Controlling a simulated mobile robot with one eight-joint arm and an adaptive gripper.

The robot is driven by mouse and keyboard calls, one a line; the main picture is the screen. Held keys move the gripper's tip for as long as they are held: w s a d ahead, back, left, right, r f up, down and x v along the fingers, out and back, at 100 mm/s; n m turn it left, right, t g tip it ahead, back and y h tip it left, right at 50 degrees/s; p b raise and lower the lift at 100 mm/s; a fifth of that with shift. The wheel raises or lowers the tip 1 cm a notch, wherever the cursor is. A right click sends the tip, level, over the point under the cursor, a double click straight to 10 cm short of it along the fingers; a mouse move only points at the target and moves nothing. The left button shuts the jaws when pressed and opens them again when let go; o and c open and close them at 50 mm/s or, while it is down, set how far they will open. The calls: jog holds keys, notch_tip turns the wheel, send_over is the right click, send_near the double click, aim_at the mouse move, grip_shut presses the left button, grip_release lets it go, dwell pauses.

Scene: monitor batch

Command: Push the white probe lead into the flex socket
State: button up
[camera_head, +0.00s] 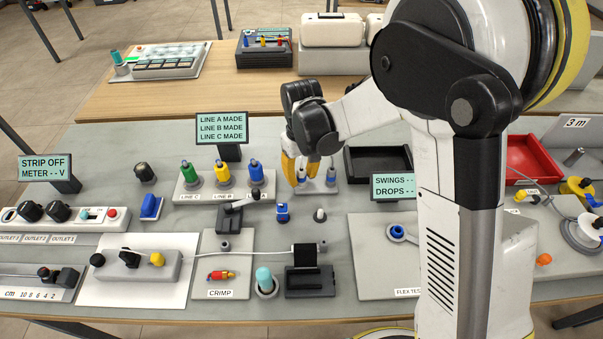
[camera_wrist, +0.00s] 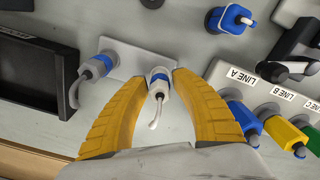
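My gripper (camera_head: 302,180) is at the small grey plate behind the middle of the bench. Its yellow fingers, which also show in the wrist view (camera_wrist: 160,78), close from both sides on a white probe lead (camera_wrist: 158,88) with a blue band and a short white tail. The lead stands at the edge of the light plate (camera_wrist: 140,66); whether its lower end is still seated there is hidden.
A black tray (camera_head: 365,178) lies right of my gripper. Green, yellow and blue plugs stand on the line plate (camera_head: 190,197) to its left. A blue square-topped piece (camera_head: 283,211) and a small white-topped peg (camera_head: 320,215) stand in front. A red tray (camera_head: 535,165) is at far right.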

grip_shut()
jog(key=shift+r, duration=0.1)
jog(key=shift+r+p, duration=1.7)
jog(key=shift+r, duration=0.7)
